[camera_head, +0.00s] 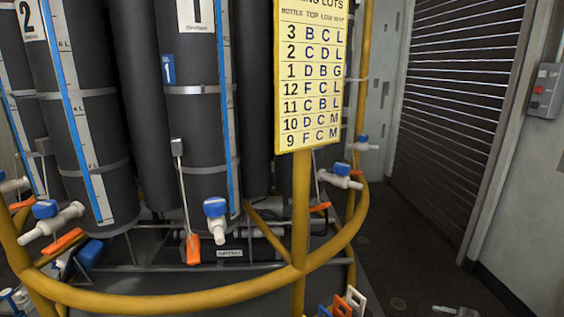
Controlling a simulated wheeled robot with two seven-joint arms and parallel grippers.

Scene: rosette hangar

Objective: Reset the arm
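Neither of my arms shows clearly, and I cannot make out either gripper in the head view. A small pale grey object (456,311) is cut off by the bottom edge at the right; I cannot tell what it is. In front stands a rosette of tall dark grey bottles (205,130) with white and blue scale strips. A yellow lot board (312,80) with rows of numbers and letters hangs on a yellow post (300,220).
A curved yellow rail (170,300) runs around the rosette. White valves with blue caps (215,208) and orange tabs (193,249) stick out. Coloured tags (348,303) show at the bottom edge. Dark floor (420,240) lies open before a shutter (455,110); a control box (546,90) is on the right wall.

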